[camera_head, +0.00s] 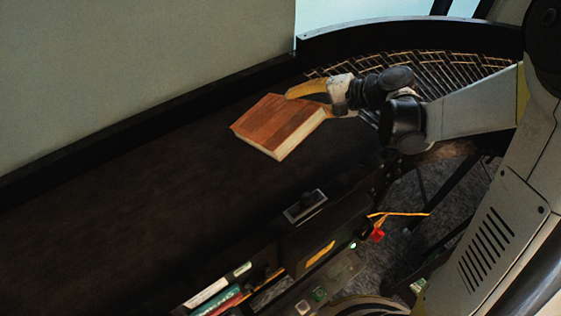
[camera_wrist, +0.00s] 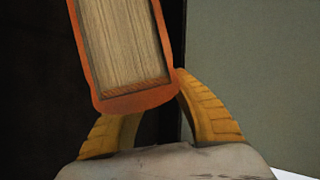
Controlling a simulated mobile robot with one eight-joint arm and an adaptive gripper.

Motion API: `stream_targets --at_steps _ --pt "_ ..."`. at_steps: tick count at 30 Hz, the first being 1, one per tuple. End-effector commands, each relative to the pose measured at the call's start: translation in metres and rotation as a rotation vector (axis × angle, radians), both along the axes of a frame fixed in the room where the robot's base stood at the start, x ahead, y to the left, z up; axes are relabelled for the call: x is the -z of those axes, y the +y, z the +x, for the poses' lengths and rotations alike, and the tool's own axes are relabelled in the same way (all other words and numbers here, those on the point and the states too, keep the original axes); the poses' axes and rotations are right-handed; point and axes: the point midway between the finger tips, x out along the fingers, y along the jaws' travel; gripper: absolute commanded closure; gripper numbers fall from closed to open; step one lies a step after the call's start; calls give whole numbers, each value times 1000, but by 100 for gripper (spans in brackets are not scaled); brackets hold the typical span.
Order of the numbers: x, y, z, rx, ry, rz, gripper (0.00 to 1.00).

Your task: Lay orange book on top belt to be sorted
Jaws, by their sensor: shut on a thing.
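The orange book (camera_head: 278,122) has a reddish-orange cover and pale page edges. In the head view it is over the dark top belt (camera_head: 120,200), near the belt's right part. My gripper (camera_head: 310,98) has yellow fingers and is shut on the book's right end. In the wrist view my gripper (camera_wrist: 158,115) has a finger on each side of the book's rounded spine end (camera_wrist: 130,60). I cannot tell whether the book touches the belt or is held just above it.
A curved roller section (camera_head: 440,68) joins the belt at the back right. A black rail (camera_head: 150,128) and grey wall run along the far side. A dark box with a switch (camera_head: 305,205) stands at the near edge. Several books (camera_head: 215,298) sit low at the front. The belt left of the book is clear.

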Motion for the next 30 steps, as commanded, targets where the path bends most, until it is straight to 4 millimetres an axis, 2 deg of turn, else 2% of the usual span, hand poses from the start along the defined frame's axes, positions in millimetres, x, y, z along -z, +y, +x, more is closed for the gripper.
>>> stream_targets --at_steps 1,9,14,22,23,24,30 --pt "12 0 0 0 0 2 100" --pt "51 0 0 0 0 2 100" --pt "59 0 0 0 0 1 100" --pt "58 0 0 -1 0 0 100" --pt "59 0 0 0 0 -1 68" --pt "59 0 0 0 0 -1 63" --pt "59 0 0 -1 0 0 63"
